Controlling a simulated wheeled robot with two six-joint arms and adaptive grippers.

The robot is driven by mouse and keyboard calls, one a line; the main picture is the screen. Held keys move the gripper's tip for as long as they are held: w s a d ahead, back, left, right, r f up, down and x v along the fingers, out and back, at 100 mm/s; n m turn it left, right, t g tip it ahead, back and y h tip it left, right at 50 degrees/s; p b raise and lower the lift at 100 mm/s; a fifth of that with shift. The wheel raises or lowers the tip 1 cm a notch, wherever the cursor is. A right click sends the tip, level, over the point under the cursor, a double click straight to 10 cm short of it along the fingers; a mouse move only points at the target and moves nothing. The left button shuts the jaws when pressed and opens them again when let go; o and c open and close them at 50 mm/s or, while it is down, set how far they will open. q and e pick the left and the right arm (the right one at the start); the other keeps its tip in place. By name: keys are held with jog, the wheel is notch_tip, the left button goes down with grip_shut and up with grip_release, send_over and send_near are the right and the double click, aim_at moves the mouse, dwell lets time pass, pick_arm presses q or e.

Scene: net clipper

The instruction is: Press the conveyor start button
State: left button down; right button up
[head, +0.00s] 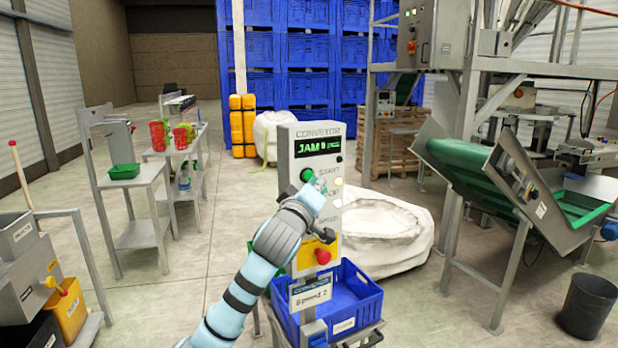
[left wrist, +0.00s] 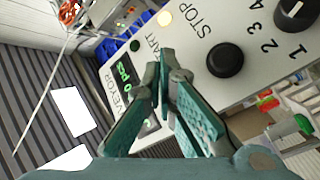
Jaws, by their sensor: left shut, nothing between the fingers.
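The round green start button (head: 307,174) shows beside the START label. My left gripper (head: 320,184) is in front of the panel, just right of and below that button. In the left wrist view its fingers (left wrist: 165,58) are shut and empty, tips by the START label. They seem to hide the start button there. The black stop button (left wrist: 225,60) is to their right. I cannot tell whether the fingertips touch the panel. My right gripper is not in view.
A red emergency button (head: 323,256) is low on the panel. A blue crate (head: 365,308) with a "Speed 2" card is below it. A speed knob (left wrist: 296,13) and a lit lamp (left wrist: 165,18) show in the wrist view. A green conveyor (head: 460,165) stands at right.

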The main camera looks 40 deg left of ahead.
pick_arm(q)
jog(key=shift+a, duration=0.1)
dwell(0.3)
jog(key=shift+w+a, duration=0.15)
jog(key=shift+a, duration=0.15)
jog(key=shift+w+a, duration=0.15)
jog(key=shift+a, duration=0.25)
dwell(0.6)
jog(key=shift+d, duration=0.1)
jog(key=shift+s+d, duration=0.35)
jog(key=shift+d, duration=0.35)
jog(key=d, duration=0.1)
jog(key=s+d, duration=0.1)
jog(key=d, duration=0.1)
jog(key=d+p, duration=0.1)
jog(key=shift+s+d, duration=0.35)
jog(key=shift+s, duration=0.05)
dwell(0.8)
